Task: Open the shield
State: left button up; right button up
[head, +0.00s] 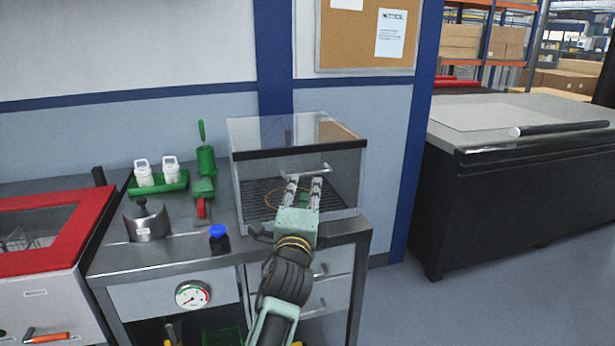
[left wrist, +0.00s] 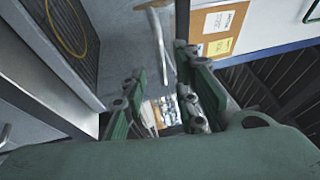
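The shield (head: 344,163) is a clear box-like cover with a black band along its upper front edge, standing on the metal workbench. It looks closed. A light bar handle (head: 327,170) sits on its front, and the bar also shows in the left wrist view (left wrist: 160,48), just beyond my fingertips. My left gripper (head: 304,181) is in front of the shield, with its fingers pointing at the handle. The fingers are apart with a gap between them (left wrist: 165,85), and nothing is held. I cannot tell whether a fingertip touches the bar. My right gripper is not in view.
A dark grid floor (head: 257,204) with a yellow ring lies inside the shield. On the bench to the left are a blue-capped bottle (head: 218,238), a green tray (head: 160,186) with white containers, and a green scoop (head: 205,160). Drawers are below.

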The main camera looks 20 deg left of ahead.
aim_at(309, 175)
pick_arm(q)
jog(key=x, duration=0.7)
jog(key=shift+w, duration=0.3)
jog(key=shift+c, duration=0.4)
grip_shut()
